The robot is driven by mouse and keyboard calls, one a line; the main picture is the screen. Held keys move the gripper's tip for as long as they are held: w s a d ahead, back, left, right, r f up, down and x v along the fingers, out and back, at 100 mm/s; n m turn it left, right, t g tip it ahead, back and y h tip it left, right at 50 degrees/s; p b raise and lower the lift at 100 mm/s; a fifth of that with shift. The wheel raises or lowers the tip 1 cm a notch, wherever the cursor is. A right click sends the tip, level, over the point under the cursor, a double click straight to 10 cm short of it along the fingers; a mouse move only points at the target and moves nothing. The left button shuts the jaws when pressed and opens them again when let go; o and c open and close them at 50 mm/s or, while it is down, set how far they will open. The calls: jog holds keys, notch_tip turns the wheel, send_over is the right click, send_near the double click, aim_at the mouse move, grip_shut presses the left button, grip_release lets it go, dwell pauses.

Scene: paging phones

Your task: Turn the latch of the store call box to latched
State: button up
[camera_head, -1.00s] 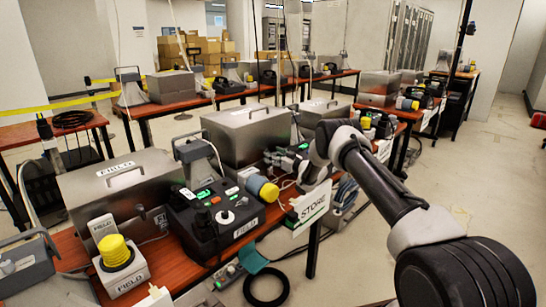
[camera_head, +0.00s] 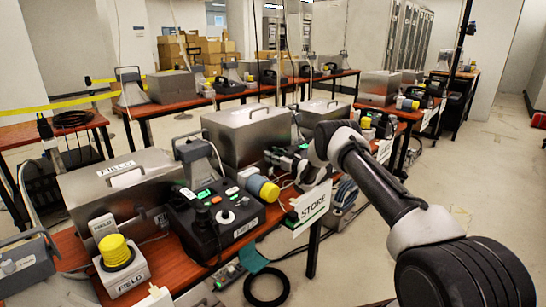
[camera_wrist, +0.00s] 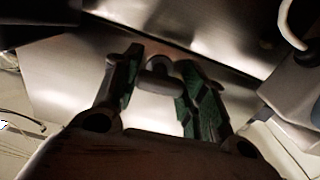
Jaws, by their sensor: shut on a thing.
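A grey metal box (camera_head: 248,136) with a top handle stands on the bench behind the STORE sign (camera_head: 312,203); I take it as the store call box. My gripper (camera_head: 274,158) is at its front right side, partly hidden by my arm in the head view. In the wrist view my gripper (camera_wrist: 159,72) has its two green-padded fingers on either side of a small grey latch (camera_wrist: 158,80). It is shut on the latch, against a bright metal face (camera_wrist: 75,75). The latch's turned position cannot be told.
To the left stand a FIELD metal box (camera_head: 125,190), a black FIELD phone console (camera_head: 215,215) and a yellow-topped button unit (camera_head: 116,252). A grey horn unit (camera_head: 197,160) stands between the metal boxes. Open floor (camera_head: 420,180) lies to the right.

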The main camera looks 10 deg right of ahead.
jog(key=n, duration=0.4)
jog(key=shift+n, duration=0.3)
jog(key=n, duration=0.4)
jog(key=shift+n, duration=0.3)
jog(key=n, duration=0.4)
jog(key=shift+n, duration=2)
jog(key=o, duration=1)
jog(key=shift+o, duration=0.2)
